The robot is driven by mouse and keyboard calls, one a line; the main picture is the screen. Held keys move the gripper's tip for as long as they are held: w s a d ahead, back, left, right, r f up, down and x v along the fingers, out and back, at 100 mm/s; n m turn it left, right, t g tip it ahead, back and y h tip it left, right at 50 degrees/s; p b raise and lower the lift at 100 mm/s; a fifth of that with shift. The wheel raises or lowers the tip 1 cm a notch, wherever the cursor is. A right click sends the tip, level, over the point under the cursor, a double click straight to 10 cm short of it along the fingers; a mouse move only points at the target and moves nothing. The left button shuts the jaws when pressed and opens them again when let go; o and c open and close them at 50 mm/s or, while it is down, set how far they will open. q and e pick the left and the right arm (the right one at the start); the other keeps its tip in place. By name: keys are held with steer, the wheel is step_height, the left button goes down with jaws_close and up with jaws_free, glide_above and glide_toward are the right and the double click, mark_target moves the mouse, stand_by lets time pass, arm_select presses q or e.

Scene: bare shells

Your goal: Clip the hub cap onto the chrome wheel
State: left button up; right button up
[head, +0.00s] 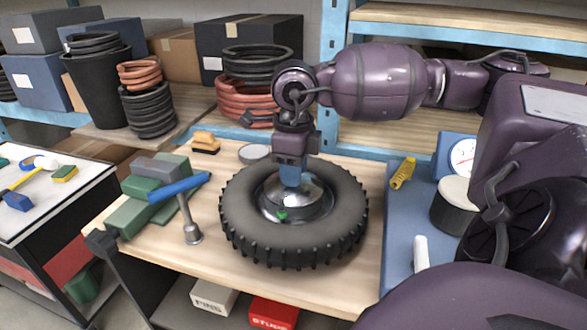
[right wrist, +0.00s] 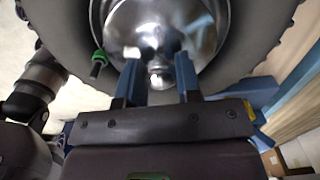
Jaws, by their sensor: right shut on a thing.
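The chrome wheel (head: 262,208) lies flat inside a black knobbly tyre (head: 347,210) on the wooden bench, with a green valve cap (head: 283,216) at its near side. The shiny domed hub cap (head: 312,190) shows at the wheel's middle; it also shows in the right wrist view (right wrist: 160,25). My right gripper (head: 291,182) comes down from above, its blue fingers shut on the hub cap. In the right wrist view the fingers (right wrist: 158,72) stand either side of a small shiny part of it. Reflections hide whether the cap is seated or just above the wheel. My left gripper is out of view.
On the blue mat at right are a yellow object (head: 403,173), a dark pot (head: 455,205) and a dial gauge (head: 462,157).

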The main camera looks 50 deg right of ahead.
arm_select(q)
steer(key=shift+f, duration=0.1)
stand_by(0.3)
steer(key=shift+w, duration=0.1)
arm_select(e)
steer(key=o, duration=1.5)
steer(key=shift+r, duration=0.1)
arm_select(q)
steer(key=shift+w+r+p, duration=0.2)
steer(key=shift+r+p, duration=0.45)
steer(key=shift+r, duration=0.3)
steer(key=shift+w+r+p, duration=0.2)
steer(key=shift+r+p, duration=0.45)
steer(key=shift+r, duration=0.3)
arm_select(e)
steer(key=shift+r, duration=3.4)
jaws_close()
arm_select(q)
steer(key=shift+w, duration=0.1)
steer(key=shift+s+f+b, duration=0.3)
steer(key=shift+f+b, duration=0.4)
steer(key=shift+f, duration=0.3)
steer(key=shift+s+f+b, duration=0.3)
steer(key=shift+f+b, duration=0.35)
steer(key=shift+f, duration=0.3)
arm_select(e)
steer(key=shift+f, duration=2.5)
